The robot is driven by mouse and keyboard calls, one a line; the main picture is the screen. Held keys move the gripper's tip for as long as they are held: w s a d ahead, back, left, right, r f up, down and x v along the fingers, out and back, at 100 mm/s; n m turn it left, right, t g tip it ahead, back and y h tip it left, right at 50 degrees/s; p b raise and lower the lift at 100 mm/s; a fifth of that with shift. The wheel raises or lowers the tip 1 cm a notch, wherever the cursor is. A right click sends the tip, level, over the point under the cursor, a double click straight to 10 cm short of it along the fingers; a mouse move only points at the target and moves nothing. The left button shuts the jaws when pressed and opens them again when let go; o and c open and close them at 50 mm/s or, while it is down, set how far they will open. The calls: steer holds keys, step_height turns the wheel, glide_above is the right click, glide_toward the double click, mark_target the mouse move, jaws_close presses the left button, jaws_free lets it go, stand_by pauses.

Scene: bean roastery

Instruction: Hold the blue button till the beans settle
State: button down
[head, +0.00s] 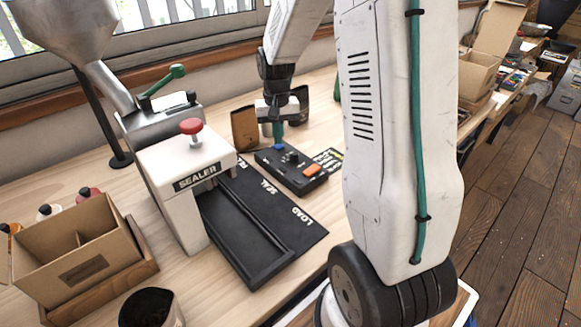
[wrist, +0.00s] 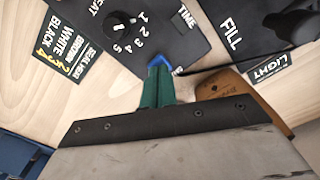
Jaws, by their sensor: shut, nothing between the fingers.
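The blue button (head: 278,147) is on the far left end of a black control box (head: 301,178) on the wooden bench. It also shows in the wrist view (wrist: 159,61), partly hidden by my fingertips. My gripper (head: 278,134) points down at it with its green fingers shut and empty. In the wrist view the fingertips (wrist: 158,72) overlap the button's near edge. They look to be on it or just above it; I cannot tell whether it is pressed down. No beans are clearly visible.
The box also has a black knob (wrist: 119,24) with a numbered dial and an orange button (head: 311,170). A white sealer (head: 185,165) with a red knob stands left, beside a metal hopper (head: 65,25). A brown bag (head: 244,128) stands behind the box. A cardboard box (head: 80,250) is front left.

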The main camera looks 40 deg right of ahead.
steer(key=shift+r, duration=2.4)
steer(key=g, duration=0.1)
glide_above(283, 159)
steer(key=shift+f+n, duration=0.1)
steer(key=shift+n, duration=0.2)
steer(key=s+a+r+n, duration=0.1)
steer(key=s+a+r, duration=0.2)
steer(key=s+a, duration=0.2)
steer(key=s+a+r+n+t, duration=0.1)
steer(key=s+a+r, duration=0.3)
steer(key=s, duration=0.6)
steer(key=s+a+r+n+t, duration=0.1)
steer(key=s+a+r+n, duration=0.2)
steer(key=s+a, duration=0.3)
steer(key=shift+s+a+r, duration=0.3)
steer(key=shift+s+r, duration=0.2)
steer(key=shift+s, duration=0.35)
